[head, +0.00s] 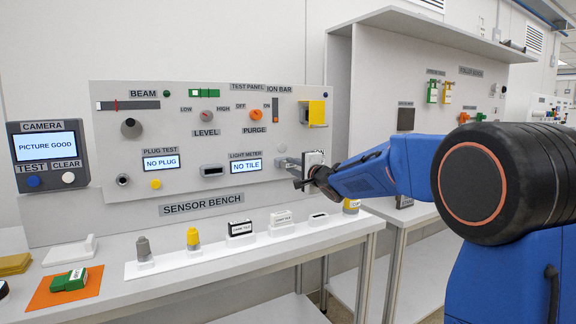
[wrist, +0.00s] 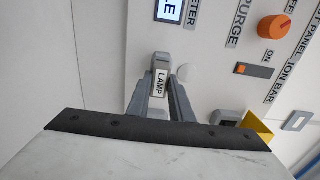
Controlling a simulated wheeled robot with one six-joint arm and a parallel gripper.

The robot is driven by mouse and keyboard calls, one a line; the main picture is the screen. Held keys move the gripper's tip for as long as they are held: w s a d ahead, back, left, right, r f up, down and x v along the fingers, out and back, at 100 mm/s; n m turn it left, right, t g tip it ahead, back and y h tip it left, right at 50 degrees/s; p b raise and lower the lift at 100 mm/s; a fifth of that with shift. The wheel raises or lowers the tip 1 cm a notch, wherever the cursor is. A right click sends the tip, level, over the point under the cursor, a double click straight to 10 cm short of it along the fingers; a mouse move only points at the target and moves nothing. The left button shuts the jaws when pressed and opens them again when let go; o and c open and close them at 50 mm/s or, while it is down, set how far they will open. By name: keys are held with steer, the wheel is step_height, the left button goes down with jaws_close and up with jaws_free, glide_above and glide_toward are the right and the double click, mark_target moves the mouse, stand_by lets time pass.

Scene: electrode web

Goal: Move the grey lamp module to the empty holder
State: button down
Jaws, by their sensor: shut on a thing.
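The grey lamp module (wrist: 160,62), with a white LAMP label, is between the two grey fingers of my gripper (wrist: 162,88) in the wrist view. My gripper is shut on it, close in front of the upright panel. In the head view my gripper (head: 290,163) is just right of the NO TILE display, and the module is small and hard to make out there. Whether the module touches the panel cannot be told. A white holder (head: 318,218) with a dark slot and nothing in it stands on the white strip below my gripper.
Beside that holder are a LAMP-like white tile block (head: 282,219), a black-and-white tile (head: 240,229), a yellow-topped plug (head: 193,239) and a grey plug (head: 144,249). A yellow box (head: 317,113) juts from the panel above my gripper. A green part lies on an orange mat (head: 66,289).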

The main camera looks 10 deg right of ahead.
steer(key=shift+s+d, duration=0.2)
steer(key=shift+s, duration=0.4)
stand_by(0.4)
steer(key=shift+v, duration=1.8)
steer(key=shift+x, duration=2.55)
stand_by(0.4)
steer(key=c, duration=1.5)
jaws_free()
steer(key=shift+w, duration=0.1)
steer(key=shift+v, duration=4.6)
